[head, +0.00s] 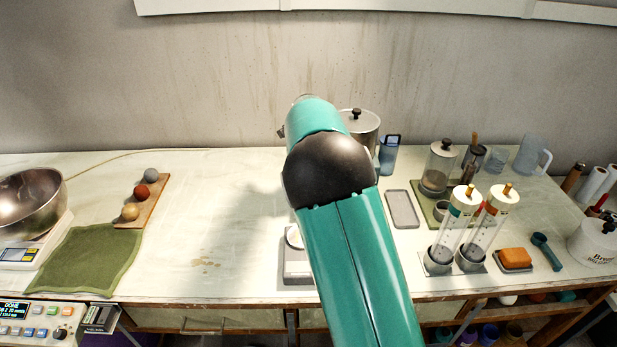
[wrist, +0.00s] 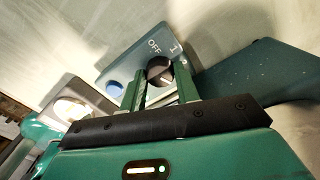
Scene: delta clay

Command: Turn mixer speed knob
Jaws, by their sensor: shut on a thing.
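In the wrist view, a dark round knob (wrist: 159,71) sits on a grey panel (wrist: 138,66) marked "OFF", with a blue button (wrist: 115,89) to its left. My gripper (wrist: 161,76) has its two green fingers on either side of the knob, shut on it. The lower part of the knob is partly hidden between the fingers. In the head view my teal arm covers the middle of the bench, so the knob and my gripper are hidden there. Part of a grey device (head: 297,270) with a white round top shows beside my arm.
A lidded metal pot (head: 361,128) stands behind my arm. To the right are a grey tray (head: 402,209), two tilted cylinders in holders and an orange block (head: 515,257). At left are a green cloth (head: 88,258) and a steel bowl (head: 28,205).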

